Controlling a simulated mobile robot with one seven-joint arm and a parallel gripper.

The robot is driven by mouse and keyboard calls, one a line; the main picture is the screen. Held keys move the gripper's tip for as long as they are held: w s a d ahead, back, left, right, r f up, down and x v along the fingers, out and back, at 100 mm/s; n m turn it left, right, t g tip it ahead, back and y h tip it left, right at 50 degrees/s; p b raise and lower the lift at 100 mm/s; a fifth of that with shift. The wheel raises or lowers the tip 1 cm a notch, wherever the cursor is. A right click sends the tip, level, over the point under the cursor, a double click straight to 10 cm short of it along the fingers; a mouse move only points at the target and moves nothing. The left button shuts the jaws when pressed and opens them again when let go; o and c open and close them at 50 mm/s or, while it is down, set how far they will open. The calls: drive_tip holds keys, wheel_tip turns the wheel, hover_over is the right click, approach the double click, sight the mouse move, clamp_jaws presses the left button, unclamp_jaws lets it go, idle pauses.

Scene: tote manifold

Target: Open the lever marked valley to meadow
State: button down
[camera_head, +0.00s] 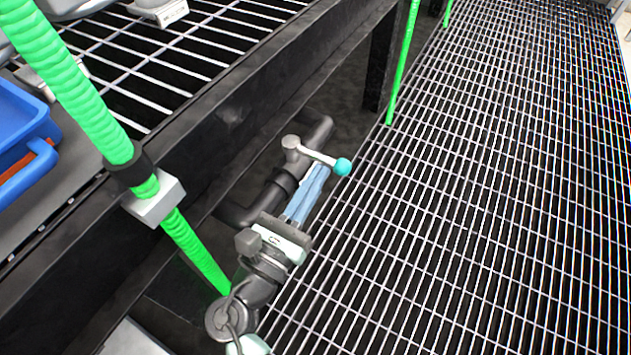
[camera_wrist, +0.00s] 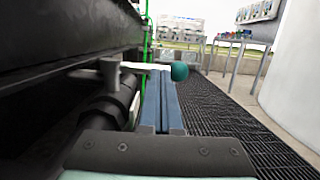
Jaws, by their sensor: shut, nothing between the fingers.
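A lever (camera_head: 317,156) with a grey hub, a white handle and a teal ball knob (camera_head: 343,167) sits on a dark pipe (camera_head: 262,202) beside the black frame. Its handle points right, across the pipe's run. No marking on it is readable. My gripper (camera_head: 320,172) has blue fingers, shut and empty, with their tips close to the handle near the knob. In the wrist view the knob (camera_wrist: 179,71) is just right of the fingertips (camera_wrist: 161,76), and the handle crosses at their far end. I cannot tell whether they touch.
A black frame beam (camera_head: 210,115) runs along the left of the pipe. A green hose (camera_head: 85,90) and a blue bin (camera_head: 22,135) are at the left. Open grated floor (camera_head: 480,200) lies to the right. A table (camera_wrist: 225,42) and a pale wall (camera_wrist: 295,95) stand farther off.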

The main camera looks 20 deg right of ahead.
drive_tip(key=shift+d+r+t+y, duration=0.1)
drive_tip(key=shift+d+t+y, duration=0.15)
drive_tip(key=shift+t+y, duration=0.05)
